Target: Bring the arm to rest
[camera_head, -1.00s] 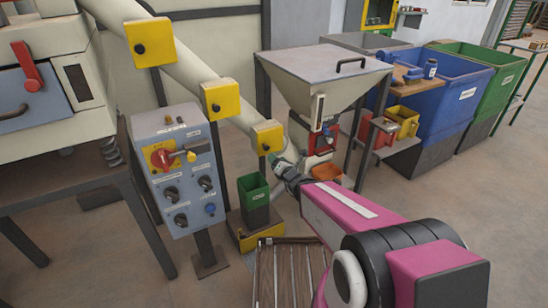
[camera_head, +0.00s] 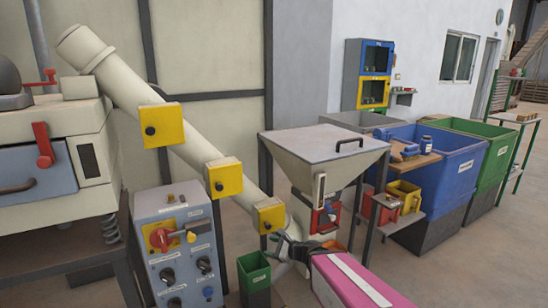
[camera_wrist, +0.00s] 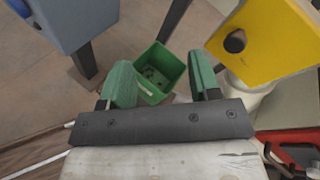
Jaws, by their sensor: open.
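My gripper (camera_head: 287,256) is at the end of my magenta arm in the lower middle of the head view, in front of the hopper's lower part. In the wrist view its two green fingers (camera_wrist: 158,84) stand wide apart with nothing between them. Beyond and below the fingers is a small open green bin (camera_wrist: 158,75) with some small dark pieces at its bottom. The same green bin (camera_head: 254,272) shows just left of the gripper in the head view.
A grey control panel (camera_head: 180,245) stands at left. A sloping tube with yellow boxes (camera_head: 224,177) runs down toward the hopper (camera_head: 325,146). A blue bin (camera_head: 455,165) and a green bin (camera_head: 495,155) stand at right. Open floor (camera_head: 450,275) shows at lower right.

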